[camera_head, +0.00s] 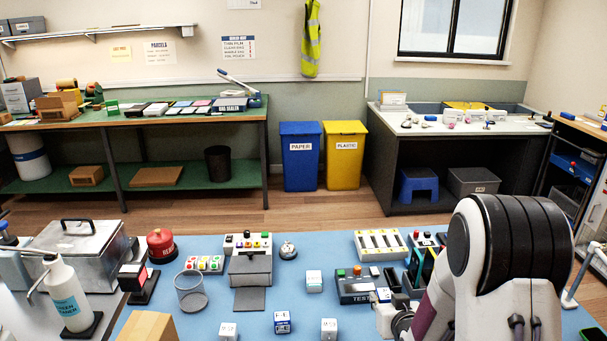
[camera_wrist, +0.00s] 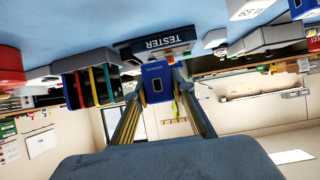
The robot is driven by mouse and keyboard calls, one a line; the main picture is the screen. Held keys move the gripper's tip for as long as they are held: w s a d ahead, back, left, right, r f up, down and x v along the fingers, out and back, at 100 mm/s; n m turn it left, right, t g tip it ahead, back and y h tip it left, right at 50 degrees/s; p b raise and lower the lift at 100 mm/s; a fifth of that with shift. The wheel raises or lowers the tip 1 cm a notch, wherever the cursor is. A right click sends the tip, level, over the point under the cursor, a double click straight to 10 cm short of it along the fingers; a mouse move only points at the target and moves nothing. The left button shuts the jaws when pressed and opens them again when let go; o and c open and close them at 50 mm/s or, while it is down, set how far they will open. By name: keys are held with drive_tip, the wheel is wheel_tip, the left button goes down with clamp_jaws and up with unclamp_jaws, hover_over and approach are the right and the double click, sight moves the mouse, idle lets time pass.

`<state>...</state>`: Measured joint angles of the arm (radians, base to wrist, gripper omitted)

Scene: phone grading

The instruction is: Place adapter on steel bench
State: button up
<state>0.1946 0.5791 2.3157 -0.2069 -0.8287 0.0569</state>
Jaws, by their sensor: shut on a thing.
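My gripper (camera_wrist: 158,80) shows in the wrist view, its two fingers closed on the sides of a small blue block with a dark opening, which I take as the adapter (camera_wrist: 156,72). A pale grey worktop (camera_head: 113,297) lies at the lower left, beside the blue mat. A light-topped bench (camera_head: 400,117) stands at the back right. I cannot tell for sure which of these is the steel bench.
The blue mat (camera_head: 230,312) carries a tester (camera_head: 357,287), a mesh cup (camera_head: 190,291), a red bell-shaped thing (camera_head: 161,246) and several small white cubes. A metal box (camera_head: 75,253) and a spray bottle (camera_head: 66,293) crowd the left worktop. Bins (camera_head: 300,157) stand behind.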

drive_tip(key=shift+s+r, duration=0.15)
drive_tip(key=shift+r, duration=0.2)
drive_tip(key=a+r, duration=0.7)
drive_tip(key=r, duration=0.3)
drive_tip(key=shift+a+r, duration=0.3)
drive_tip(key=shift+r, duration=0.05)
drive_tip(key=shift+w, duration=0.2)
